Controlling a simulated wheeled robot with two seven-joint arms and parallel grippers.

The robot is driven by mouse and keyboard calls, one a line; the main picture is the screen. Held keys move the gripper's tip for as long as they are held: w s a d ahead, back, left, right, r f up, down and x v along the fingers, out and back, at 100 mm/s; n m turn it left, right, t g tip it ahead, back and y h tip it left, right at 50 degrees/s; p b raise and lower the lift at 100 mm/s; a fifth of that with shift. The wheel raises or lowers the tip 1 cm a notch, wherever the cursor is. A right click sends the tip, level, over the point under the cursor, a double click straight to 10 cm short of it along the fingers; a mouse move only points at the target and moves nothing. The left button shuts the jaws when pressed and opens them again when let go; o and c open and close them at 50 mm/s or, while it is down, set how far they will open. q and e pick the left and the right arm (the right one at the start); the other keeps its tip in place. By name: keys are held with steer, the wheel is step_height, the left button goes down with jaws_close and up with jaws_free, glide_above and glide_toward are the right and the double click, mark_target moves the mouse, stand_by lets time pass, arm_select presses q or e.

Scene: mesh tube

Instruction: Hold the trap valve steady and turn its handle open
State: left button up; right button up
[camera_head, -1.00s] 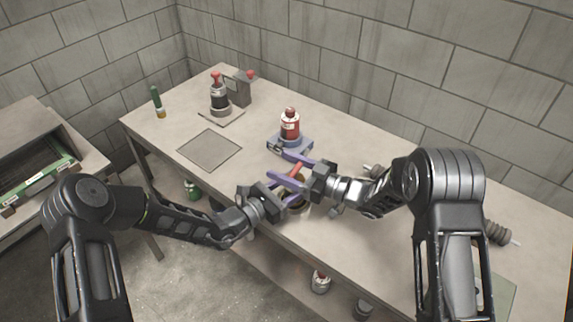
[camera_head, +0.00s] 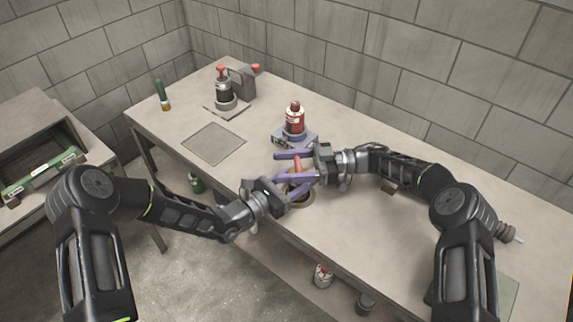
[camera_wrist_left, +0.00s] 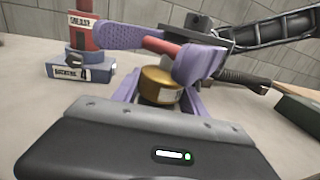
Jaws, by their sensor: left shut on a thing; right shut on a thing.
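The trap valve has a brass-coloured round body (camera_wrist_left: 160,86) and a red handle (camera_wrist_left: 163,46) in the left wrist view. In the head view the red handle (camera_head: 297,163) shows small between purple fingers, near the table's front edge. My left gripper (camera_head: 300,185) is shut on the valve body, its purple fingers on both sides of it. My right gripper (camera_head: 284,166) comes from the right and is shut on the red handle above the body. It also shows in the left wrist view (camera_wrist_left: 165,48). The fingers hide part of the valve.
A red bottle (camera_head: 294,119) stands on a blue-grey labelled base just behind the grippers. A dark device with a red knob (camera_head: 225,88) and a green tube (camera_head: 161,95) stand at the back left. A flat square plate (camera_head: 213,143) lies left of the valve.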

steer(key=shift+d+f, duration=0.1)
steer(key=shift+d, duration=0.15)
steer(key=o, duration=1.4)
steer(key=shift+w, duration=0.1)
step_height(320, 180, up, 10)
steer(key=shift+r, duration=0.1)
arm_select(q)
steer(key=o, duration=1.6)
